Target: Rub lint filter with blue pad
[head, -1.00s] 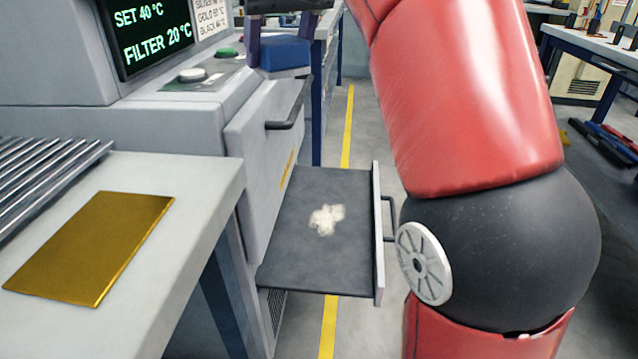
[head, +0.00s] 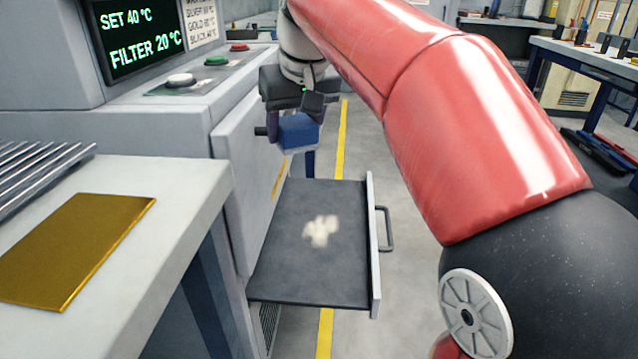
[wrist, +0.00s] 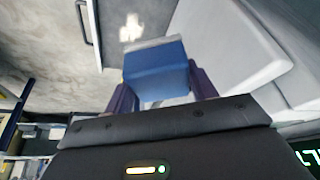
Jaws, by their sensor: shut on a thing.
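The lint filter (head: 285,270) is a dark flat drawer pulled out of the grey machine in the head view. A pale lint clump (head: 320,231) lies near its middle, and it also shows in the wrist view (wrist: 130,28). My gripper (head: 290,130) is shut on the blue pad (head: 299,131), which has a pale underside. In the wrist view the pad (wrist: 156,70) sits between the two purple fingers. The pad is above the far end of the filter and looks apart from the lint.
The filter's front panel (head: 374,245) has a dark handle (head: 387,229). A gold plate (head: 75,248) lies on the light table at the left. The machine top bears white, green and red buttons (head: 215,61) beside a screen (head: 137,35) reading SET 40 °C, FILTER 20 °C.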

